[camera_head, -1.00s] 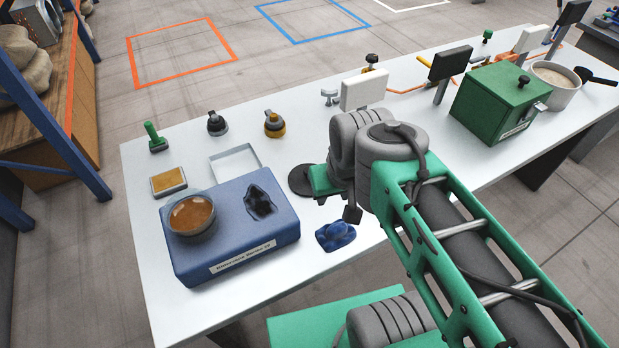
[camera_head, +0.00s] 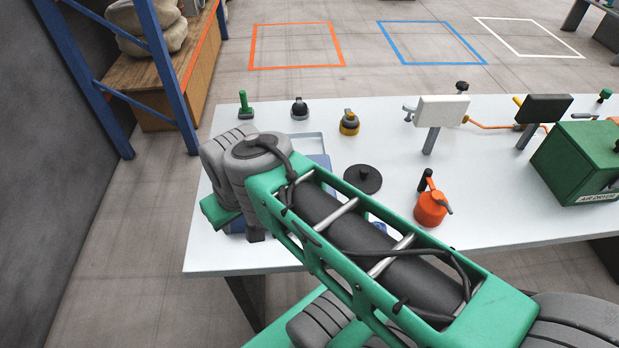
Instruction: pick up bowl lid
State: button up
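The bowl lid, a flat dark disc (camera_head: 362,179) with a small knob on top, lies on the white table (camera_head: 470,225), just right of my arm's forearm in the picture. My arm's wrist end hangs over the left part of the table, over the blue device (camera_head: 321,161), which is mostly hidden with only an edge showing. The bowl is hidden behind my arm. My gripper's fingers do not show; they are out of sight behind the arm links.
Behind stand a green-handled tool (camera_head: 245,106), a black-topped bottle (camera_head: 299,109) and a yellow-ringed bottle (camera_head: 349,122). A white panel on a stand (camera_head: 441,112), an orange can (camera_head: 430,208) and a green air dryer box (camera_head: 580,160) stand to the right. The table's front right is clear.

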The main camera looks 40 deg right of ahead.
aim_at(366, 179)
jog(key=u, duration=0.2)
jog(key=k, duration=0.95)
jog(key=z, duration=0.35)
jog(key=i, duration=0.45)
jog(key=u, duration=0.15)
